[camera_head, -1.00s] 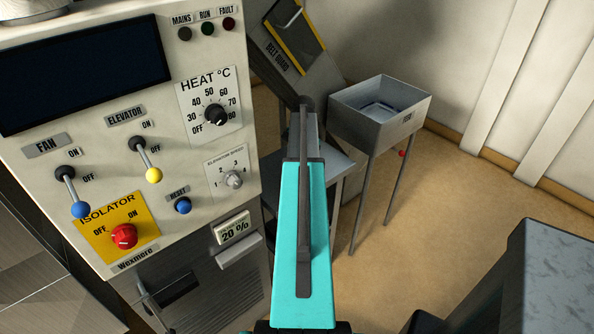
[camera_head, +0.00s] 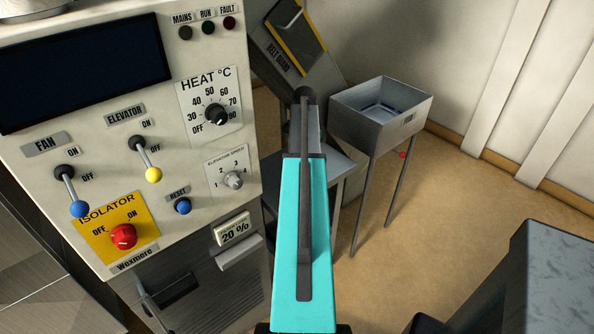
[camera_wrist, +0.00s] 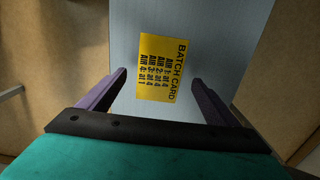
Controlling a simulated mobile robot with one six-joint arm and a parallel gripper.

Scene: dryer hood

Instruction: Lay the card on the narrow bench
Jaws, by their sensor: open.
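The yellow batch card (camera_wrist: 157,60) with black print lies flat on a pale grey narrow surface in the wrist view, which looks like the narrow bench (camera_wrist: 205,35). Part of the bench also shows behind my arm in the head view (camera_head: 345,162). My gripper (camera_wrist: 158,78) is open, its two purple fingers apart, one on each side of the card in the picture, with clear gaps to it. The head view hides the gripper and the card behind my teal arm.
A control panel (camera_head: 215,55) with levers and knobs stands close on the left. A sheet-metal bin on legs (camera_head: 385,130) stands right of the bench. A grey speckled block (camera_head: 560,265) is at the lower right. Tan floor lies between.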

